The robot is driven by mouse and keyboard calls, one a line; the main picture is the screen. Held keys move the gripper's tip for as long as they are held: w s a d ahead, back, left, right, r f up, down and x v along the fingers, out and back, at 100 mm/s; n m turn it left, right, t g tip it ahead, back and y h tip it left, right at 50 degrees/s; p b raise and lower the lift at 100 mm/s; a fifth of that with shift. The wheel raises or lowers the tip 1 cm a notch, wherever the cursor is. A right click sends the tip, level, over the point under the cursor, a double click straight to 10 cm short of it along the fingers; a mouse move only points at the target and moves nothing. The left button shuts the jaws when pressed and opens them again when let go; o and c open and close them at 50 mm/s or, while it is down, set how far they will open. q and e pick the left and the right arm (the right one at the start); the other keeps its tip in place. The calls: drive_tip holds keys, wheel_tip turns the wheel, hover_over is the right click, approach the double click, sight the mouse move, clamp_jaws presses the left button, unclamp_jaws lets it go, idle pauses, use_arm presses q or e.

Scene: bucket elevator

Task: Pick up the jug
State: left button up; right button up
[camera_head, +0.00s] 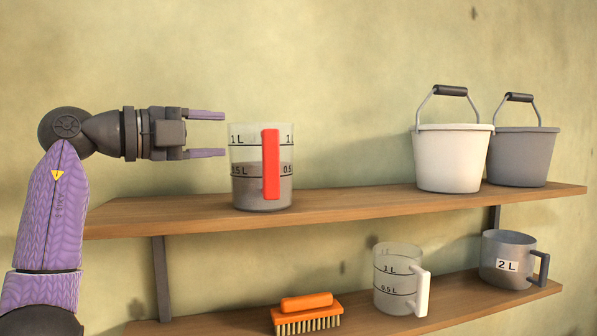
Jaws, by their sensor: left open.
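A clear jug (243,180) with a red handle stands upright on the upper shelf, left of its middle. It has 0.5 L and 1 L marks and grey contents up to about the 0.5 L mark. The red handle faces me. A second clear jug (388,283) with a white handle stands on the lower shelf and looks empty. A grey jug (499,272) marked 2 L stands to its right. My left gripper (207,134) is open and empty, just left of the red-handled jug near its upper part, its fingers pointing right. My right gripper is not in view.
A white bucket (452,160) and a grey bucket (521,160) stand at the right of the upper shelf (350,204). An orange brush (307,316) lies on the lower shelf (455,308). The upper shelf is clear between the red-handled jug and the white bucket.

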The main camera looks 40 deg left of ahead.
sight(265, 134)
use_arm(q)
drive_tip(key=x, duration=0.1)
drive_tip(key=p+x, duration=0.2)
drive_tip(key=x, duration=0.1)
drive_tip(key=shift+d+r, duration=0.15)
drive_tip(key=shift+r, duration=0.1)
drive_tip(key=p+x, duration=0.1)
drive_tip(key=x, duration=0.1)
drive_tip(key=p+x, duration=0.1)
drive_tip(key=x, duration=0.1)
drive_tip(key=shift+w+d+f, duration=0.1)
drive_tip(key=shift+w+d, duration=0.2)
drive_tip(key=shift+d, duration=0.05)
drive_tip(key=shift+s+f, duration=0.1)
drive_tip(key=shift+a, duration=0.1)
drive_tip(key=shift+c, duration=0.6)
clamp_jaws()
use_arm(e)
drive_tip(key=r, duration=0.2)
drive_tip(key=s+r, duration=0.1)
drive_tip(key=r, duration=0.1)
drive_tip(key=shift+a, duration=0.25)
